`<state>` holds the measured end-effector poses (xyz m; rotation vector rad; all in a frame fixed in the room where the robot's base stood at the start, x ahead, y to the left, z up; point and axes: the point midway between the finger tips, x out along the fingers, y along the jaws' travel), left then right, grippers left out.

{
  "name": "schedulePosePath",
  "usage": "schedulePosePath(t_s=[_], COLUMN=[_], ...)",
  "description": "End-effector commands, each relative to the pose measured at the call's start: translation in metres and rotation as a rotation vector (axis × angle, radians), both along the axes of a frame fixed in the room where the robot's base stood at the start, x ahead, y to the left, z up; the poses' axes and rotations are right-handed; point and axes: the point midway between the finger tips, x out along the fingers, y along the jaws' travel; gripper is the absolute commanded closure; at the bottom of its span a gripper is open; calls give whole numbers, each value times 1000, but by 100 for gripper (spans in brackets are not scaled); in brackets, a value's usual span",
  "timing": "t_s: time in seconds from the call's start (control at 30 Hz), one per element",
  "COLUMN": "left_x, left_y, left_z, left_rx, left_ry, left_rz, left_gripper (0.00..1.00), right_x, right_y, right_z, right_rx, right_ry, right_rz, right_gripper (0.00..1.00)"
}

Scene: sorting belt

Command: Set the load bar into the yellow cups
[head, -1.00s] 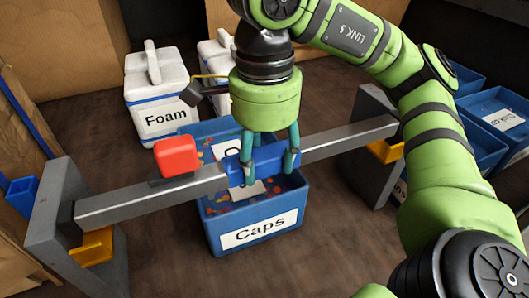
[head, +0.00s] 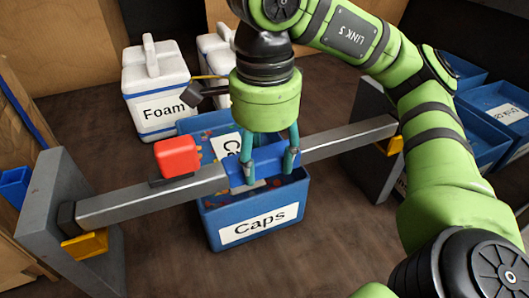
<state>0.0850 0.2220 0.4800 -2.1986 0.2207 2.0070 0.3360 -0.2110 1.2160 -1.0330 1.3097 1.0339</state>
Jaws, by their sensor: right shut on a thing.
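The load bar (head: 340,143) is a long grey metal beam with a blue grip sleeve (head: 262,165) at its middle and a red block (head: 177,157) on its left half. My right gripper (head: 268,170) is shut on the blue sleeve from above. The bar spans between two grey posts. Its left end overlaps the top of the left yellow cup (head: 85,246), and its right end is just above the right yellow cup (head: 393,146), partly hidden by my arm. I cannot tell whether the bar touches the cups. My left gripper is not in view.
The left grey post (head: 45,205) and right grey post (head: 372,165) stand at the bar's ends. Blue Caps bins (head: 254,222) stand under the bar. A white Foam box (head: 152,75) is behind. More blue bins (head: 500,112) are at the right. The front floor is clear.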

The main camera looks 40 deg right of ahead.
Motion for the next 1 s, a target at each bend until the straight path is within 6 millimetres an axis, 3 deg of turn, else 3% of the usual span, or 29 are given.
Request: schedulePosePath(t_s=[0.97, 1.0], left_x=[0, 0], left_y=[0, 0], left_z=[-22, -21], left_rx=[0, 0], left_ry=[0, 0], left_rz=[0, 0], left_gripper=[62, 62], right_x=[1, 1], right_y=[0, 0], right_z=[-24, -23], right_rx=[2, 3], right_ry=[-6, -6], right_rz=[-1, -1], right_gripper=[100, 39])
